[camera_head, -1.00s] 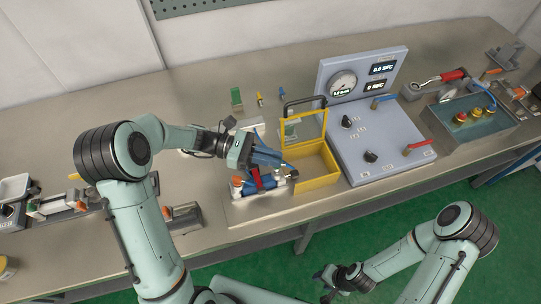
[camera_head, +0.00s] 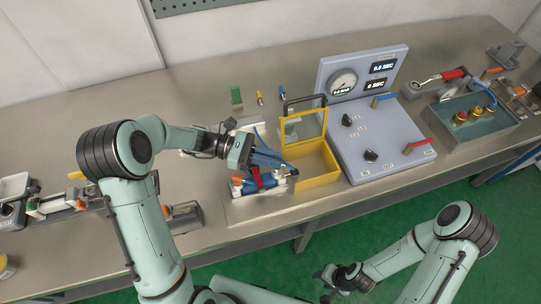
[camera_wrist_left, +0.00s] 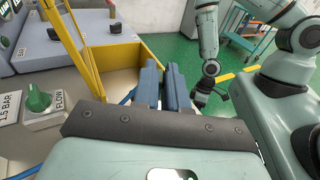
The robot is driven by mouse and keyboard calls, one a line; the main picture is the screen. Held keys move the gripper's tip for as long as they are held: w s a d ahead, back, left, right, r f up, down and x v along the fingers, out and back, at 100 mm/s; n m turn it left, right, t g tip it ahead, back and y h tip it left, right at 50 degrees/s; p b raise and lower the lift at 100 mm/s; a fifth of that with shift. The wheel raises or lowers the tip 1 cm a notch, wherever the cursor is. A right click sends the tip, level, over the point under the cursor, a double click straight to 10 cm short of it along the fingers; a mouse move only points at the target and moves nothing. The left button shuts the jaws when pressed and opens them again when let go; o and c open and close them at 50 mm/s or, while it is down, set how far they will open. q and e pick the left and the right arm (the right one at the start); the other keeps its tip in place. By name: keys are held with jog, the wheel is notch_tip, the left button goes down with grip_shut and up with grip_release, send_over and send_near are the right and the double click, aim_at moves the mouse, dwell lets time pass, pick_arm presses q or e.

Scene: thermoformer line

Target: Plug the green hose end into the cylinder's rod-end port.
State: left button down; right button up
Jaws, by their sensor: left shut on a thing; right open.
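The cylinder (camera_head: 262,182) is a blue body with white end blocks, lying on the bench left of the yellow box. An orange fitting shows at its left end and a red piece stands over its middle. My left gripper (camera_head: 285,165) reaches over the cylinder's right end, its blue fingers close together; they also show in the left wrist view (camera_wrist_left: 162,70). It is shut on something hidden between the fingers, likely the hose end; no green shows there. Whether it touches the rod-end port is hidden. My right gripper (camera_head: 332,282) is open and empty, low in front of the bench.
An open yellow box (camera_head: 318,178) with a raised clear lid stands close to my left fingers. A grey control panel (camera_head: 378,140) with gauge and knobs is right of it. Free bench lies at the back left.

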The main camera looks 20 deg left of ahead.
pick_arm(q)
jog(key=shift+f+b, duration=0.35)
jog(key=shift+f, duration=0.75)
pick_arm(e)
jog(key=shift+s+f, duration=0.45)
jog(key=shift+f, duration=0.05)
pick_arm(q)
jog(key=c, duration=1.1)
grip_release()
jog(key=shift+a, duration=0.1)
jog(key=a+r, duration=0.1)
jog(key=a, duration=1.2)
jog(key=shift+s+r, duration=0.25)
jog(key=shift+s, duration=0.2)
pick_arm(e)
jog(key=shift+s+f, duration=0.25)
jog(key=shift+f, duration=0.05)
